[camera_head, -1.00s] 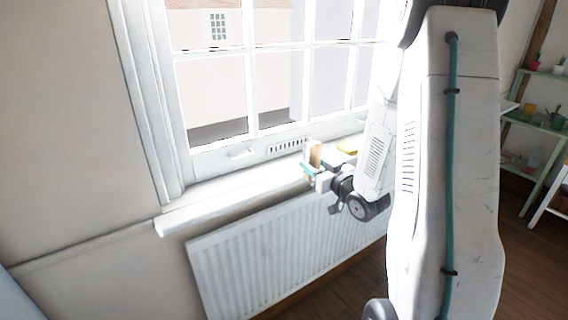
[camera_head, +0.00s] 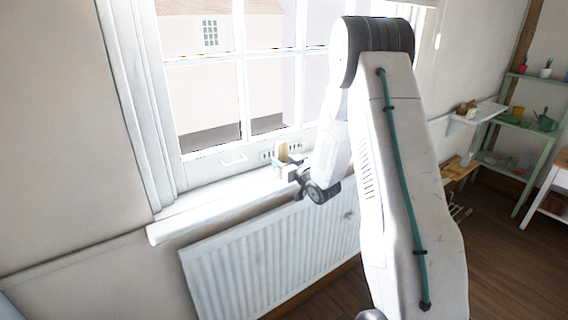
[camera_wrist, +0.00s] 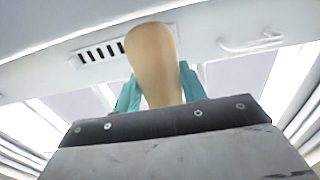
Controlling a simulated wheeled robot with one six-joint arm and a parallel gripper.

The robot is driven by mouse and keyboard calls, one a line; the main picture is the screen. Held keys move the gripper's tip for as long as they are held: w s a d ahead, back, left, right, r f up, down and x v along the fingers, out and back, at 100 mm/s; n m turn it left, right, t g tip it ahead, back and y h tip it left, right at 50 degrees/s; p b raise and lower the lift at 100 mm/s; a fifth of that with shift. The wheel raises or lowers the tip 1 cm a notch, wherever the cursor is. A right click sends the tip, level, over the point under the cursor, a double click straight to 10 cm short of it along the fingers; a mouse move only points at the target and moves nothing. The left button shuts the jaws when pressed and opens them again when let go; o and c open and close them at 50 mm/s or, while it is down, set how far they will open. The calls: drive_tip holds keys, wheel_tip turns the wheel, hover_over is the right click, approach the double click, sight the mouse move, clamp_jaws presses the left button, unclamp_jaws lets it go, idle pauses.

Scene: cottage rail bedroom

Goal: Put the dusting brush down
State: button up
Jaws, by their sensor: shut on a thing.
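The dusting brush (camera_head: 282,152) is upright in my gripper (camera_head: 284,170), at the window sill. Only its tan wooden part shows clearly in the head view; its bristles cannot be made out. In the wrist view its rounded tan handle (camera_wrist: 154,62) stands between the two teal fingertips (camera_wrist: 158,90), which are shut on it. The white window sill (camera_head: 205,210) runs under the window. I cannot tell whether the brush touches the sill.
A white radiator (camera_head: 255,255) is below the sill. The left stretch of the sill is bare. The window frame (camera_head: 235,160) rises close behind the gripper. A white wall shelf (camera_head: 482,114) and a green shelf unit (camera_head: 515,150) with pots stand at the right.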

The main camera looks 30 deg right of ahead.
drive_tip(key=shift+f, duration=0.4)
drive_tip(key=shift+f, duration=0.15)
drive_tip(key=o, duration=1.1)
